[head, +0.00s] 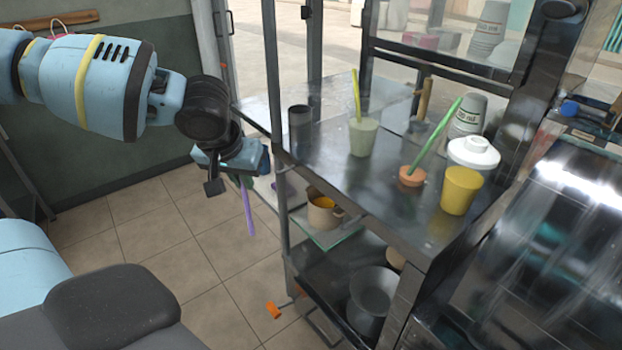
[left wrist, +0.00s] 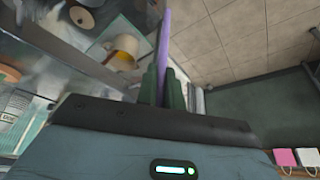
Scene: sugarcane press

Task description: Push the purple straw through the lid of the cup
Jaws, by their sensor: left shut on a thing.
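The purple straw (head: 248,211) hangs below my left gripper (head: 243,181), which is shut on it left of the metal counter. In the left wrist view the straw (left wrist: 163,42) extends from between the green fingers of the gripper (left wrist: 163,88). On the counter, a pale green cup (head: 362,138) has a yellow straw (head: 356,96) standing in it. A yellow cup (head: 460,191) stands near the front right with no straw showing. My right gripper is not in view.
A metal post (head: 272,75) stands between my gripper and the cups. A mug (head: 323,213) sits on the lower shelf.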

